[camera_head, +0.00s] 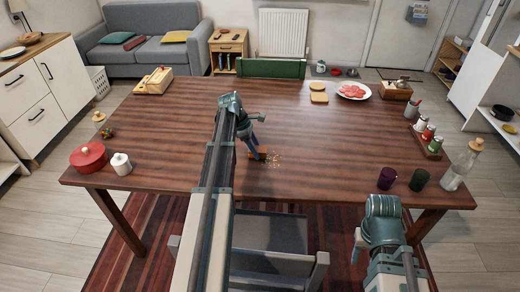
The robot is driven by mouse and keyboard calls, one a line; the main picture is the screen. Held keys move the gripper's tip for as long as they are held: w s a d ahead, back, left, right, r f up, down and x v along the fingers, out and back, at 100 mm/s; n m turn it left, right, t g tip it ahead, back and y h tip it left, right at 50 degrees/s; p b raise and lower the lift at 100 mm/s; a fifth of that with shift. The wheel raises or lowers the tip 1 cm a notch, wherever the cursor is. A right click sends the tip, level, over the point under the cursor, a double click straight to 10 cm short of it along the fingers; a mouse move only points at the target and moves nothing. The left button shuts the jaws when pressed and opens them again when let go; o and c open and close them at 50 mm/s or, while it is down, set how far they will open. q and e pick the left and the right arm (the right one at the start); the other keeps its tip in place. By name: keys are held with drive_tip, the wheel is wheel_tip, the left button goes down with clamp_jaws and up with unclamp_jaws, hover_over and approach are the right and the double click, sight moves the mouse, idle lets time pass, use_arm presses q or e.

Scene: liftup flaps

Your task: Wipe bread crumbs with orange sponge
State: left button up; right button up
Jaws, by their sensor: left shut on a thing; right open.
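The orange sponge (256,155) is on the wooden table, near the middle. My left gripper (254,150) reaches down from above and is shut on the sponge, hiding part of it. Small tan bread crumbs (272,160) lie on the table just to the right of the sponge. My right arm is at the lower right, in front of the table's near edge. Its gripper fingers cannot be made out clearly there.
On the table (185,130), a red pot (88,157) and white jar (121,164) stand left. Two cups (387,178), a bottle (455,168) and a shaker rack (427,142) stand right. Bread slices (319,97) and a plate (353,90) lie behind. A chair is in front.

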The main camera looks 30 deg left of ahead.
sight(282, 160)
use_arm(q)
drive_tip(key=shift+s+a, duration=0.25)
drive_tip(key=shift+a, duration=0.25)
drive_tip(key=shift+s+a, duration=0.2)
drive_tip(key=shift+a, duration=0.3)
drive_tip(key=shift+s+d, duration=0.45)
drive_tip(key=shift+s, duration=0.4)
drive_tip(key=shift+d, duration=0.1)
drive_tip(key=shift+w+d, duration=0.55)
drive_tip(key=shift+d, duration=0.5)
drive_tip(key=shift+w+d, duration=0.55)
drive_tip(key=shift+d, duration=0.55)
drive_tip(key=shift+w+d, duration=0.55)
drive_tip(key=shift+d, duration=0.5)
drive_tip(key=shift+w+d, duration=0.45)
drive_tip(key=shift+d, duration=0.4)
drive_tip(key=shift+w+d, duration=0.4)
drive_tip(key=shift+d, duration=0.4)
drive_tip(key=shift+s, duration=0.1)
